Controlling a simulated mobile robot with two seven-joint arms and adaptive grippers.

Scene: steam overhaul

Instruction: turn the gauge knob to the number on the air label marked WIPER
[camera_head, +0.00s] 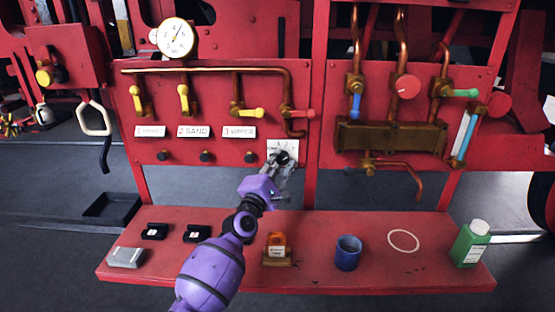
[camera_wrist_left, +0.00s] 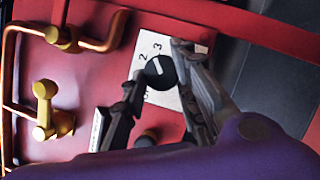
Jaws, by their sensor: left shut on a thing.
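The black gauge knob (camera_wrist_left: 160,75) sits on a white number plate (camera_wrist_left: 190,47) on the red panel. In the left wrist view the digits 2 and 3 show beside the knob, and its white pointer line points roughly between them. My left gripper (camera_head: 284,162) has its fingers on both sides of the knob and is shut on it. In the head view the fingers partly cover the knob and plate. Three white air labels hang left of it: the first (camera_head: 150,131) is blurred, the second (camera_head: 194,131) reads 2 SAND, the third (camera_head: 240,132) seems to read 3 WIPER.
Yellow valve handles (camera_head: 183,98) and a red one sit above the labels, with small black knobs (camera_head: 205,156) below. A red shelf (camera_head: 330,280) holds a blue cup (camera_head: 347,253), a green bottle (camera_head: 470,243) and an orange-topped item (camera_head: 277,247). A round gauge (camera_head: 175,38) is above.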

